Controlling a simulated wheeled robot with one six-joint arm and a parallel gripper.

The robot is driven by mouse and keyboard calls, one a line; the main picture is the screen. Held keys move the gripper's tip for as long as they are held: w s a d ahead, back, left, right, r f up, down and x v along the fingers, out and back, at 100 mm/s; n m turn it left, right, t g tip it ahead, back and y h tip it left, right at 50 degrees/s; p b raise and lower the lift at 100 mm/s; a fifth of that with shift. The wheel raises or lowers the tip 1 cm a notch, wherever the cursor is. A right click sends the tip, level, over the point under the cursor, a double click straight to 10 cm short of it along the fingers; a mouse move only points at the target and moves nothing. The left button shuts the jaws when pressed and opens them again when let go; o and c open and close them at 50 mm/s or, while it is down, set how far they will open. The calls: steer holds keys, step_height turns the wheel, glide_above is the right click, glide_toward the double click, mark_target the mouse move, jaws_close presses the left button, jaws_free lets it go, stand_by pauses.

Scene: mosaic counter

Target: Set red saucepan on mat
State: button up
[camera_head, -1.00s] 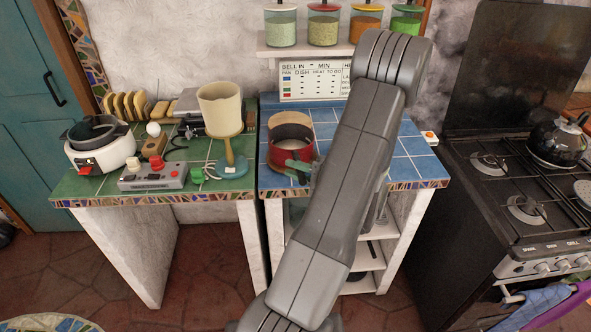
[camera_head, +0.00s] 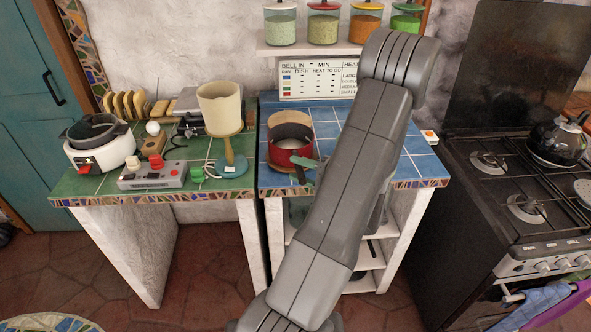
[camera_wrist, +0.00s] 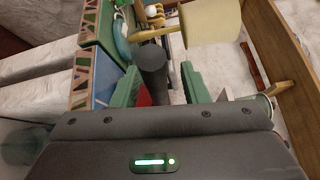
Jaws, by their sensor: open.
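The red saucepan (camera_head: 291,157) stands upright at the left of the blue-tiled counter, with pale contents and a tan band along its far side. A thin tan edge, seemingly the mat (camera_head: 269,167), shows under its left side; the pan covers most of it. My gripper (camera_head: 308,170) is at the pan's front right, partly hidden by my arm. In the wrist view, the green fingers of my gripper (camera_wrist: 163,90) are spread apart. A dark rod, seemingly the pan's handle (camera_wrist: 152,58), shows between or beyond them, with a sliver of red by the left finger.
A white cooker (camera_head: 97,148) and a grey control box (camera_head: 152,177) sit on the green counter. The stove (camera_head: 520,190) is at right. Jars line the shelf above.

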steer(key=b+v, duration=0.1)
steer(key=v, duration=0.9)
steer(key=shift+s+d, duration=0.2)
steer(key=shift+d, duration=0.1)
steer(key=shift+a, duration=0.15)
steer(key=p+x, duration=0.1)
steer(key=x, duration=1)
steer(key=shift+w+a, duration=0.3)
